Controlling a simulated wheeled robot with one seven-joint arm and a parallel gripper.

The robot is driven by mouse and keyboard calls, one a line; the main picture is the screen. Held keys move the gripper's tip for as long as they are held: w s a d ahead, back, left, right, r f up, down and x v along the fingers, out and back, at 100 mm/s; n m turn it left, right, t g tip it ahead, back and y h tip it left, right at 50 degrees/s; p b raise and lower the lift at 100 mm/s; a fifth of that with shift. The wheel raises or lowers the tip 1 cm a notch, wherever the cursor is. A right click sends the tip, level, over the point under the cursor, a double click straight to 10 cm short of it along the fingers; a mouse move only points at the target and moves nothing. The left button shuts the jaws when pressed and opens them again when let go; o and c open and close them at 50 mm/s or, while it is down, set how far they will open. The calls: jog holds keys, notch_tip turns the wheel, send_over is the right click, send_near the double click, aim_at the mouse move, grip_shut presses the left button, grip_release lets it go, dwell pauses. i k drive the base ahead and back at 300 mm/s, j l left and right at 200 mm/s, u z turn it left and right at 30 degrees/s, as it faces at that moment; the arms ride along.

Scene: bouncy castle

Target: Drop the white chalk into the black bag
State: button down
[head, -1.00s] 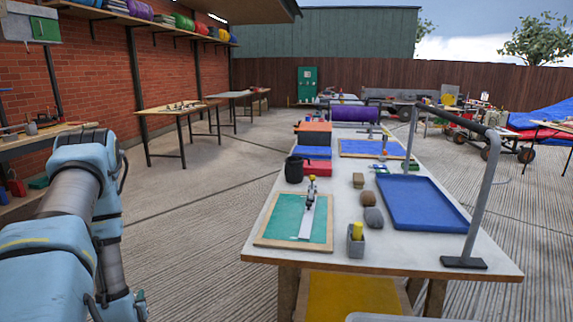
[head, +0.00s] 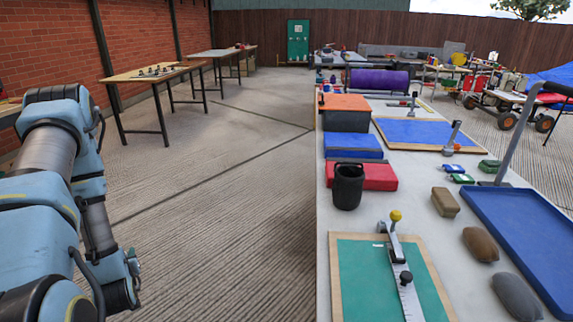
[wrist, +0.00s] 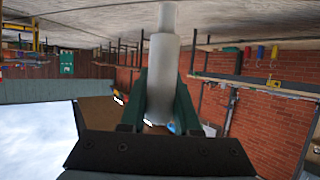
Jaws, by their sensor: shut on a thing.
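The white chalk (wrist: 163,65) is a pale two-width cylinder in the wrist view. My gripper (wrist: 162,98) is shut on it, with one dark green finger on each side. The black bag (head: 347,186) is a small dark open-topped pouch standing upright on the long table in the head view. It is beside a red pad, near the table's left edge. My arm is at the left of the head view, over the floor and apart from the table. The fingers and chalk do not show in the head view.
The long table (head: 322,255) fills the right side. A green cutting board (head: 368,285), red pad (head: 372,177), blue pad (head: 352,146), orange-topped box (head: 345,112), blue tray (head: 530,235) and brown block (head: 445,202) lie around the bag. Open floor (head: 220,220) lies left of it.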

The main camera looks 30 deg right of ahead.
aim_at(352, 201)
jog(key=i+j+z, duration=0.1)
jog(key=i+z, duration=0.35)
jog(key=i+j+z, duration=0.4)
jog(key=i, duration=0.2)
